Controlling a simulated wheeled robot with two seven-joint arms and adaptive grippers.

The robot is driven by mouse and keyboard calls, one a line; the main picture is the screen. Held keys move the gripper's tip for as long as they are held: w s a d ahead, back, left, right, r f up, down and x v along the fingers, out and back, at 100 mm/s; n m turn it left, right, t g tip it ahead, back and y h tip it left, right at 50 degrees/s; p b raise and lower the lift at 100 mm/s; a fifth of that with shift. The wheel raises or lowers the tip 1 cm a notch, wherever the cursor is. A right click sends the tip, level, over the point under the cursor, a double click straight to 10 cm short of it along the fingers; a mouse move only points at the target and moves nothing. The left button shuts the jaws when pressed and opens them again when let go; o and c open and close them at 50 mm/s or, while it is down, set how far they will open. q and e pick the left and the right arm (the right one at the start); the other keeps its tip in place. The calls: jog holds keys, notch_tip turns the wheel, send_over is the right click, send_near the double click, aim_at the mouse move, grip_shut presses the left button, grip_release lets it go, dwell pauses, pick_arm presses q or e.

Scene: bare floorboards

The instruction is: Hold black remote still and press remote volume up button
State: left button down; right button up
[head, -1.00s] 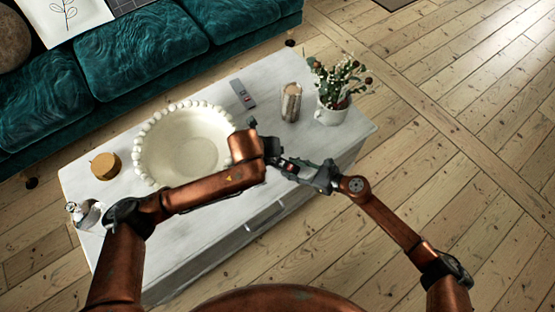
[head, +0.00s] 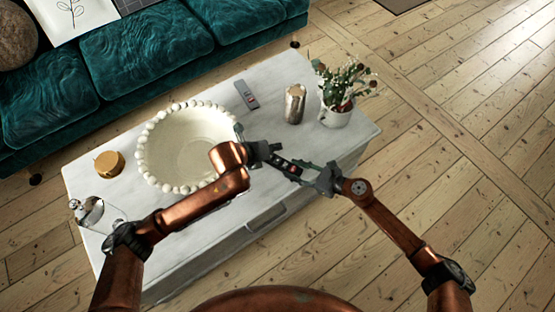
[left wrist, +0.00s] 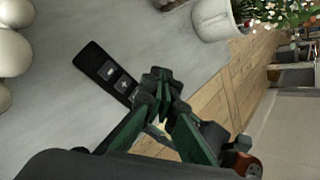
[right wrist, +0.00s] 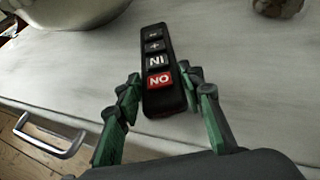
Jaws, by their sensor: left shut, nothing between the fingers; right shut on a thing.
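The black remote (head: 285,164) is held above the table's front edge by my right gripper (head: 308,172). My left gripper (head: 264,150) is shut and empty near the remote's far end. In the left wrist view its closed fingertips (left wrist: 160,78) overlap part of the remote (left wrist: 98,70), with the plus button visible beside them. The right wrist view shows no left finger on the buttons.
A grey remote (head: 246,95) lies flat on the white table (head: 270,105). A beaded bowl (head: 165,174), a metallic cup (head: 295,104), a plant in a white pot (head: 335,117), a round tan box (head: 109,164) and a glass item (head: 90,211) also stand there. A teal sofa (head: 145,55) is behind.

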aim_at(276, 161)
pick_arm(q)
jog(key=shift+f, duration=3.3)
jog(key=shift+f, duration=0.2)
jog(key=shift+f, duration=0.2)
jog(key=shift+f, duration=0.45)
jog(key=shift+r, duration=0.9)
jog(key=shift+r, duration=0.1)
jog(key=shift+r, duration=2.35)
dwell(0.5)
